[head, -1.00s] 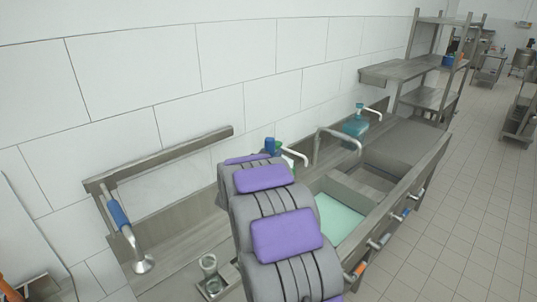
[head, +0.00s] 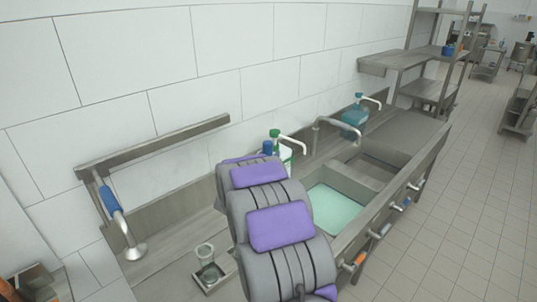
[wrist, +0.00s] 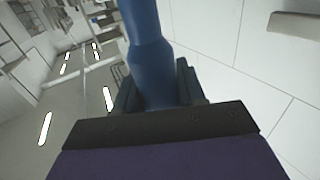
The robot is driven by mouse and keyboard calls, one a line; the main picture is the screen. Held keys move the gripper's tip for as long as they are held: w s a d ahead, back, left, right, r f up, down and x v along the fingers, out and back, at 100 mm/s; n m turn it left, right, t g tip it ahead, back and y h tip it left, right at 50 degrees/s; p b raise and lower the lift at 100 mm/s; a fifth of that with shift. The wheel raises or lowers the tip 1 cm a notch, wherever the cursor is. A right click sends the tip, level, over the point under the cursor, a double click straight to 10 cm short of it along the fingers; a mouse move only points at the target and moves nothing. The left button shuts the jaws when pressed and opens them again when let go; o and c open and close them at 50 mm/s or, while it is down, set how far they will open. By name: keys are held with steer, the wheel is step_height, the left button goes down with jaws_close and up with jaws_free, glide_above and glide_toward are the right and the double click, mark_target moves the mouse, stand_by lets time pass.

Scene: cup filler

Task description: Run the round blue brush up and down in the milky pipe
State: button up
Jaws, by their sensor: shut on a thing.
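In the wrist view my gripper (wrist: 158,92) is shut on a blue shaft, which I take as the handle of the blue brush (wrist: 146,30). It runs up out of the picture; its brush end is not in sight. In the head view a blue piece (head: 267,147), likely the same brush, shows just above my arm. My arm hides the gripper there. A pale see-through tube (head: 205,253), likely the milky pipe, stands upright on a small metal tray (head: 228,268) left of my arm. The brush looks apart from it.
A metal spout with a blue sleeve (head: 110,200) stands at the left. A white pump bottle with a green top (head: 275,134) is close behind my arm. A sink with pale green water (head: 335,208), a tap (head: 335,122) and a teal pump bottle (head: 354,118) lie right.

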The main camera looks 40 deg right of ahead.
steer(key=shift+a+f+b, duration=0.1)
steer(key=shift+f+b, duration=0.5)
steer(key=shift+f, duration=1.4)
step_height(320, 180, down, 8)
steer(key=b, duration=0.2)
steer(key=shift+f+b, duration=0.25)
steer(key=shift+b, duration=0.15)
steer(key=shift+r, duration=0.15)
steer(key=shift+r+p, duration=2.6)
steer(key=shift+r, duration=1.55)
steer(key=shift+f, duration=0.1)
